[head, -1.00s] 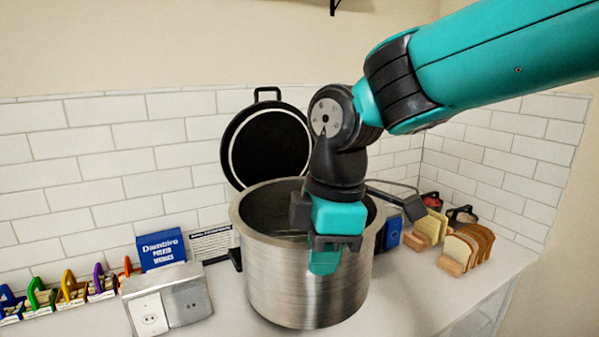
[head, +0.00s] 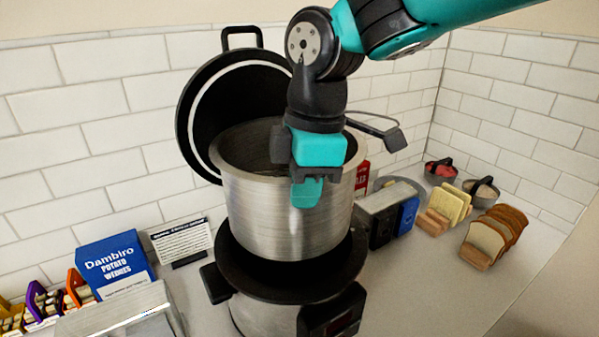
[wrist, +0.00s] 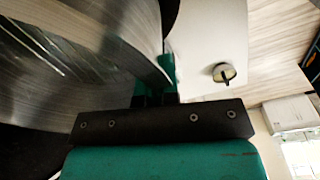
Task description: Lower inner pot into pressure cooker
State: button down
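The inner pot (head: 270,220) is a brushed steel cylinder with a wide flat rim, upright or nearly so. My gripper (head: 307,190) is shut on the near side of its rim, one finger outside the wall. The pot's curved steel wall (wrist: 110,35) also fills the upper left of the wrist view, beside my teal finger (wrist: 167,70). The pressure cooker (head: 265,312) stands below on the counter, steel with a black collar and side handles. The pot's lower end is over the cooker's opening; whether it is inside cannot be told. The round black lid (head: 200,110) stands open behind.
At the left are a blue Dambiro box (head: 115,262), a label card (head: 180,240) and colourful letter-shaped holders (head: 40,300). At the right are a toaster (head: 380,215) and bread slices in a rack (head: 495,238). The counter at the front right is clear.

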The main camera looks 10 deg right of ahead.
jog(key=shift+w, duration=0.25)
notch_tip(320, 180, down, 16)
jog(key=b, duration=1.3)
jog(key=shift+f, duration=0.15)
jog(key=shift+s+f, duration=0.1)
dwell(0.6)
jog(key=c, duration=1.3)
grip_release()
jog(key=shift+f, duration=0.1)
jog(key=shift+s+f, duration=0.1)
jog(key=shift+s, duration=0.05)
jog(key=r, duration=0.6)
jog(key=d+r+p, duration=0.1)
jog(key=r, duration=0.5)
jog(key=d+r, duration=0.1)
jog(key=r, duration=0.5)
jog(key=shift+w+d, duration=0.1)
jog(key=shift+w, duration=0.15)
